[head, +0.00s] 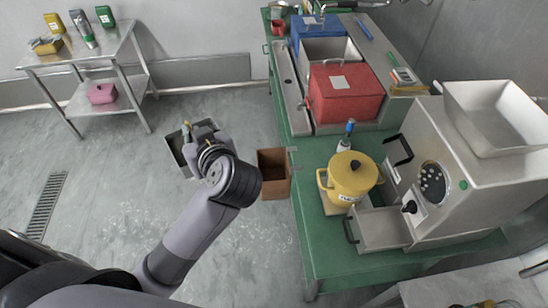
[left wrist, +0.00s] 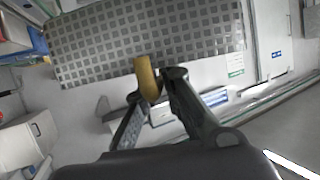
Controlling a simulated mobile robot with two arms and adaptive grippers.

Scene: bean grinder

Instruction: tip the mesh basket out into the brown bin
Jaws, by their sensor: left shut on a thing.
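The mesh basket (head: 174,152) is partly behind my left gripper (head: 190,133) in the head view; its rim and dark inside show at the left. In the left wrist view my left gripper (left wrist: 155,95) is shut on the basket's yellow handle (left wrist: 147,75), and the grey gridded side of the basket (left wrist: 130,40) fills the upper part. The brown bin (head: 272,190) stands to the right of the basket, beside the green table's left edge. The basket and bin appear apart. Its contents and exact tilt cannot be told. My right gripper is not in view.
The green table (head: 320,240) holds a yellow pot (head: 352,180), a red box (head: 345,95) and a large steel grinder (head: 465,170). A steel side table (head: 75,60) stands at the far left. The grey floor between is mostly clear.

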